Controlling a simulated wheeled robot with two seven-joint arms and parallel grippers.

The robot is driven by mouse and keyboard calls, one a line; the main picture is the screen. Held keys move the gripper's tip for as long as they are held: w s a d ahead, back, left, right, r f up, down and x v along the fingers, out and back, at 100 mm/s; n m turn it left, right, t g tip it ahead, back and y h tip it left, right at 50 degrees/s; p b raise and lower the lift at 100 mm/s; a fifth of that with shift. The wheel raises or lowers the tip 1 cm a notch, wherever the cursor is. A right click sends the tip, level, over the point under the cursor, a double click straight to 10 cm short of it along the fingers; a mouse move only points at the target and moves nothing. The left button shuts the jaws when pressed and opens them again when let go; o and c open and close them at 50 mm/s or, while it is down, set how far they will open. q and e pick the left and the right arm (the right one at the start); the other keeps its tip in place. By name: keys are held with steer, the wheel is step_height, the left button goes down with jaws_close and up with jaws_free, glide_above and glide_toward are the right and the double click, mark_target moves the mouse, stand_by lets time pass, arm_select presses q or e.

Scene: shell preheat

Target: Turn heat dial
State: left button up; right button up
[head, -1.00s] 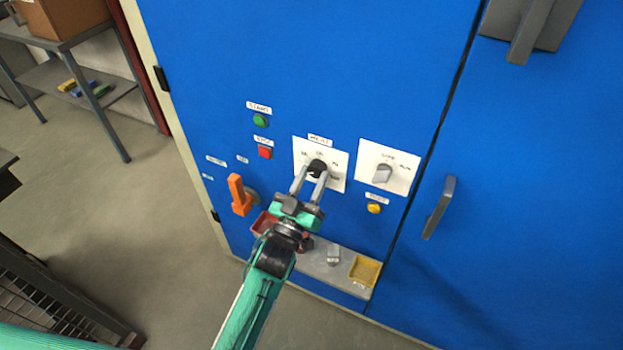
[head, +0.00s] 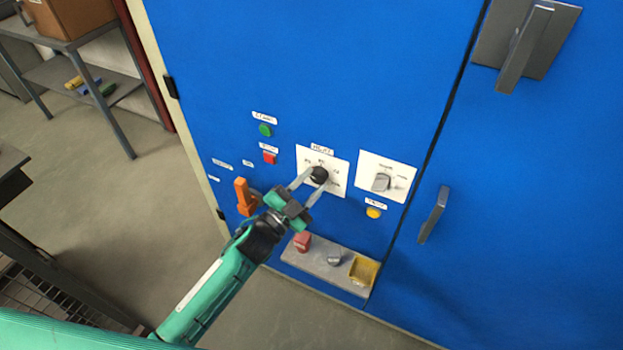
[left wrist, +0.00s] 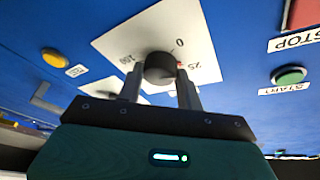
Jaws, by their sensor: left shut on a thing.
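The heat dial is a round black knob (head: 319,175) on a white scale plate (head: 337,184) on the blue cabinet front. In the left wrist view the black dial (left wrist: 160,68) sits before its plate (left wrist: 191,33), with marks reading 0, 25 and 100 around it. My left gripper (head: 316,179) reaches in from the lower left, its two grey fingers on either side of the dial and shut on it. The gripper looks turned relative to the cabinet. The fingers also show in the left wrist view (left wrist: 160,88). My right gripper is not in view.
A grey selector (head: 381,182) is right of the dial. A green button (head: 265,130) and red button (head: 269,157) are upper left, an orange handle (head: 244,196) lower left. A yellow button (head: 373,212) and a shelf (head: 316,263) with a yellow bin (head: 364,270) are below.

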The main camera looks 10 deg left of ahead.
arm_select(q)
steer(key=m+g+p, duration=0.1)
steer(key=m+p, duration=0.1)
steer(key=m+g+p, duration=0.1)
steer(key=m, duration=0.2)
steer(key=shift+a+r+p, duration=0.1)
steer(key=shift+r+p, duration=0.25)
steer(key=shift+r, duration=0.05)
steer(key=m+p, duration=0.2)
steer(key=m+g+p, duration=0.1)
steer(key=m+p, duration=0.1)
steer(key=m+g+y+p, duration=0.1)
steer(key=m+p, duration=0.1)
steer(key=shift+r+p, duration=0.3)
steer(key=shift+r, duration=0.05)
steer(key=shift+m+y+p, duration=0.6)
steer(key=shift+m+p, duration=0.4)
steer(key=shift+p, duration=0.2)
steer(key=shift+f+m+p, duration=0.15)
steer(key=shift+m+p, duration=0.15)
steer(key=shift+p, duration=0.05)
steer(key=shift+f, duration=0.1)
steer(key=o, duration=1)
